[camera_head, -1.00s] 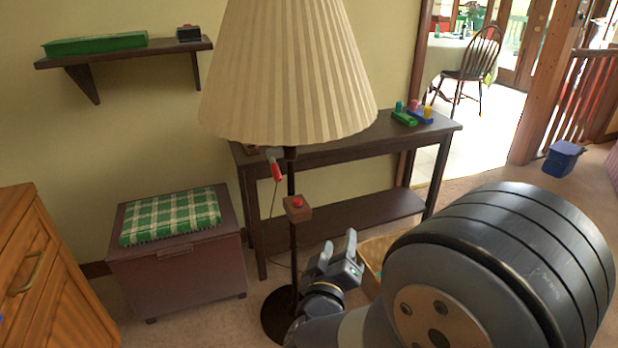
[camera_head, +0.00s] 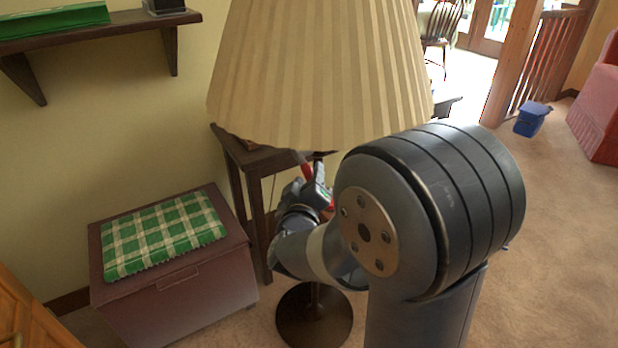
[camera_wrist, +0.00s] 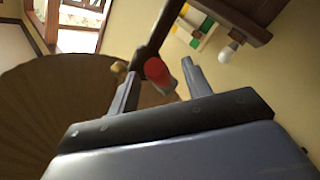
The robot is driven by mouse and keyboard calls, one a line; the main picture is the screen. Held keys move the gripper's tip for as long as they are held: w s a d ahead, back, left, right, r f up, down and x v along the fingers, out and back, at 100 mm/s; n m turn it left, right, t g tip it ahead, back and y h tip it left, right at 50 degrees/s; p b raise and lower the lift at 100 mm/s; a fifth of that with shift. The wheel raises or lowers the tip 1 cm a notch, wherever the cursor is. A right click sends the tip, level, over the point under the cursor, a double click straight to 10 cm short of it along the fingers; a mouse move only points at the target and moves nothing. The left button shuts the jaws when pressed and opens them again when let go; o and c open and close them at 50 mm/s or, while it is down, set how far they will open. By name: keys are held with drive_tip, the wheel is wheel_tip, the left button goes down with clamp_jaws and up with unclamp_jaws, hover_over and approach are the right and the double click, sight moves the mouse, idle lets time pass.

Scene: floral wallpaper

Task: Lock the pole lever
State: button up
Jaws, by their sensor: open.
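The pole lever (camera_head: 306,168), with a red grip, hangs beneath the pleated lampshade (camera_head: 318,75) and is partly hidden by my gripper (camera_head: 318,188). In the wrist view, the lever's red end (camera_wrist: 157,70) shows between the two fingertips of my gripper (camera_wrist: 160,72). The fingers are apart, one on each side of the red end; I cannot tell whether either touches it. The lamp pole is mostly hidden behind my arm, and its round dark base (camera_head: 314,318) stands on the floor.
A chest (camera_head: 180,300) with a green checked cushion (camera_head: 165,235) stands at the left. A dark side table (camera_head: 245,155) is behind the lamp. A wall shelf (camera_head: 100,32) is at upper left. Carpet is open at the right, with a blue bin (camera_head: 531,118) farther back.

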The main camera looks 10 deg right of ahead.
drive_tip(key=shift+x, duration=0.95)
clamp_jaws()
